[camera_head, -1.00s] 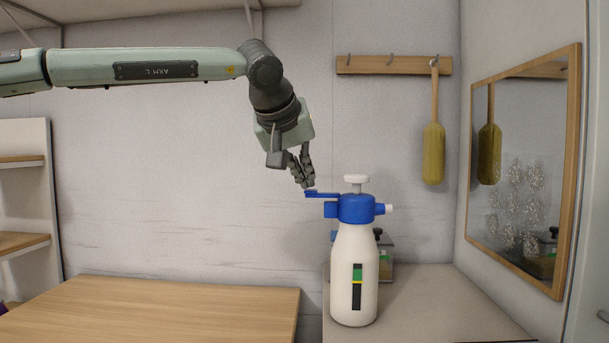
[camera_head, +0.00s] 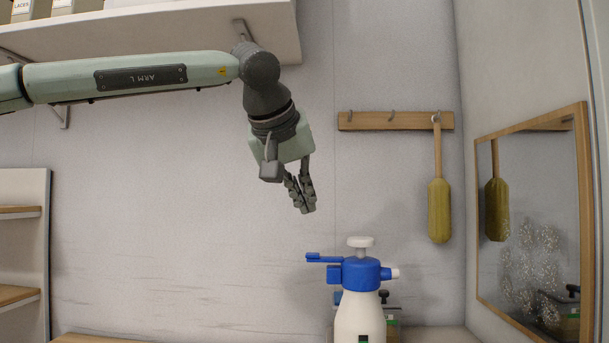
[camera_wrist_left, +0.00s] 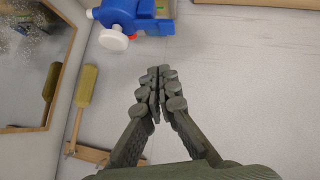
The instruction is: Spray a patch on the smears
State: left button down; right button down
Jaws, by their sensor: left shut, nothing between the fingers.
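A white spray bottle (camera_head: 359,313) with a blue head (camera_head: 360,273) and a white pump knob stands upright, its lower part cut off in the head view. Its blue lever points left and its pale nozzle points right, toward the mirror. Whitish smears (camera_head: 531,270) form several speckled patches on the mirror (camera_head: 560,190) on the right wall. In the left wrist view the gripper (camera_wrist_left: 156,78) is shut, with the blue head (camera_wrist_left: 130,15) at the top. My right gripper is not in view.
A yellow-green paddle-shaped tool (camera_head: 439,211) hangs from a wooden hook rail (camera_head: 396,121) on the back wall. A box stands behind the bottle. A shelf (camera_head: 180,30) is above my left arm. The wall around the gripper is bare.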

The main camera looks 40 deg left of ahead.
pick_arm(q)
jog(key=v, duration=0.2)
jog(key=d+v, duration=0.1)
jog(key=v, duration=0.2)
jog(key=shift+d+r, duration=0.15)
jog(key=shift+r, duration=0.15)
